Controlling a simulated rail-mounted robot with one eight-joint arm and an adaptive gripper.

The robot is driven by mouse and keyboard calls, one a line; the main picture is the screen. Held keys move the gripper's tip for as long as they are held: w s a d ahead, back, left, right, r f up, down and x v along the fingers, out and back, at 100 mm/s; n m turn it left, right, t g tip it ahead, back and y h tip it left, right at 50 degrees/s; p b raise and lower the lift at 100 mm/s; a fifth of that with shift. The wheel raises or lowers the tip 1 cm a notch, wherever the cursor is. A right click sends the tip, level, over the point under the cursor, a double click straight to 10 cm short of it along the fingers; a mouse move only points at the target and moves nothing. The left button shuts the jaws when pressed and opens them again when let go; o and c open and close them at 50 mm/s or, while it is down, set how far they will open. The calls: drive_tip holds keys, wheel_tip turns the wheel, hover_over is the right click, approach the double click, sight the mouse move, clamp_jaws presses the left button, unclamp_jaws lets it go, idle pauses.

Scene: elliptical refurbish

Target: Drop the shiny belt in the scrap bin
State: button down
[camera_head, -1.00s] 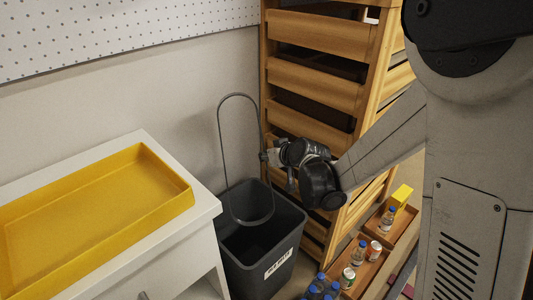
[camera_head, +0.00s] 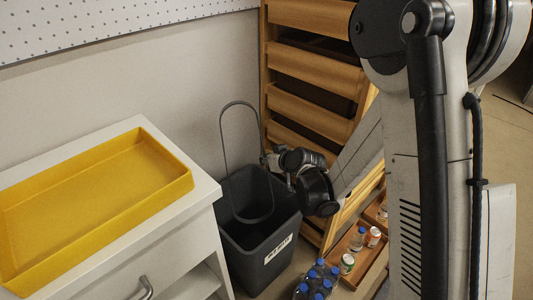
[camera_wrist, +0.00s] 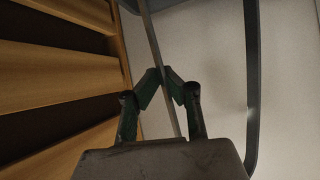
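The belt is a thin, grey closed loop (camera_head: 221,135) hanging upright over the scrap bin. My gripper (camera_head: 268,160) is shut on the loop's right side. In the wrist view, the fingers (camera_wrist: 165,78) pinch one strand, and the belt's far strand (camera_wrist: 251,80) curves past on the right. The scrap bin (camera_head: 272,250) is dark, open-topped and has a white label on its front. The belt's lower end appears within the bin's mouth in the head view; its exact depth is unclear.
A white cabinet with a yellow tray (camera_head: 95,185) stands left of the bin. A wooden drawer rack (camera_head: 315,65) stands behind my gripper.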

drive_tip(key=shift+f, duration=3.05)
drive_tip(key=c, duration=1.8)
unclamp_jaws()
drive_tip(key=shift+c, duration=0.2)
drive_tip(key=shift+r, duration=0.15)
drive_tip(key=shift+s+d+r+g+h+p, duration=0.15)
drive_tip(key=shift+r+g+h+p, duration=0.35)
drive_tip(key=shift+p, duration=0.5)
drive_tip(key=shift+s+d+r+g+h+p, duration=0.1)
drive_tip(key=shift+s+r+g+h+p, duration=0.15)
drive_tip(key=shift+g+p, duration=0.35)
drive_tip(key=shift+s+d+r+g+h+p, duration=0.1)
drive_tip(key=shift+s+r+g+h+p, duration=0.1)
drive_tip(key=shift+g+p, duration=0.4)
drive_tip(key=shift+s+r+p, duration=0.1)
drive_tip(key=shift+p, duration=0.2)
